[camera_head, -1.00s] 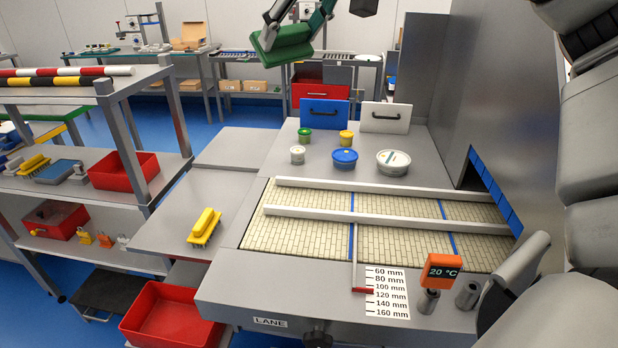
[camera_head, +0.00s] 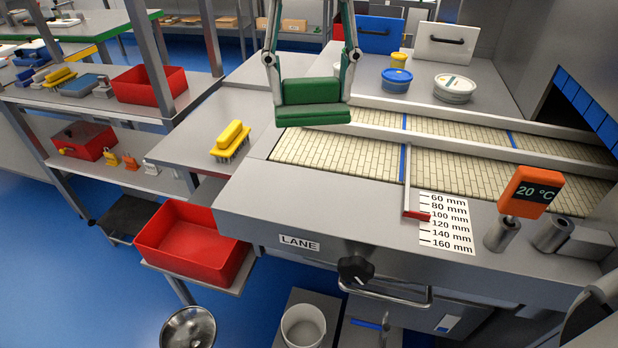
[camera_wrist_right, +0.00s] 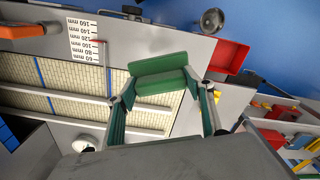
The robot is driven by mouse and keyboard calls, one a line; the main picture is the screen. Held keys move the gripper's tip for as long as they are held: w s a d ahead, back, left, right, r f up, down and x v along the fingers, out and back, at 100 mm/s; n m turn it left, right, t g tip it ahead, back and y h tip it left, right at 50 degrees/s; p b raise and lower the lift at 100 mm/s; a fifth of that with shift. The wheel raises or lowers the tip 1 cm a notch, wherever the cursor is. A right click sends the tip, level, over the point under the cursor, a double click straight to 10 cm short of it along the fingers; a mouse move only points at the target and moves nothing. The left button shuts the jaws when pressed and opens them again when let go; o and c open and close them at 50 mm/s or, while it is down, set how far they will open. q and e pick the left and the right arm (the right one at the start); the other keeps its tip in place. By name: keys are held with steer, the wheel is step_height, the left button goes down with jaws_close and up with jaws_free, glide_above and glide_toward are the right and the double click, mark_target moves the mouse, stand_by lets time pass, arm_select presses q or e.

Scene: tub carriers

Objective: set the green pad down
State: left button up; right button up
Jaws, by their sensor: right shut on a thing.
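The green pad (camera_head: 312,115) has a wide flat base and a raised grip block. My right gripper (camera_head: 311,84) comes down from the top of the head view and is shut on the pad's grip block, one finger at each end. The pad covers the left end of the belt lane (camera_head: 335,150) in the head view; its exact height cannot be told. My left gripper is not in view.
A yellow brush (camera_head: 230,140) lies on the grey side table (camera_head: 190,135), left of the lane. Blue (camera_head: 396,80) and white (camera_head: 454,88) lidded tubs stand behind the rails. A red gauge arm (camera_head: 415,214) and orange display (camera_head: 530,192) are at the front. A red bin (camera_head: 190,245) stands lower left.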

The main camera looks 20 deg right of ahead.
step_height(320, 180, down, 12)
steer(key=b, duration=0.2)
steer(key=shift+w+r+b, duration=0.15)
steer(key=shift+r+b, duration=0.05)
steer(key=shift+b, duration=0.1)
steer(key=shift+f, duration=0.3)
step_height(320, 180, down, 4)
steer(key=shift+f+b, duration=0.1)
steer(key=shift+b, duration=0.45)
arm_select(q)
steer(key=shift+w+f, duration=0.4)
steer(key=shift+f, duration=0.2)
arm_select(e)
steer(key=o, duration=1)
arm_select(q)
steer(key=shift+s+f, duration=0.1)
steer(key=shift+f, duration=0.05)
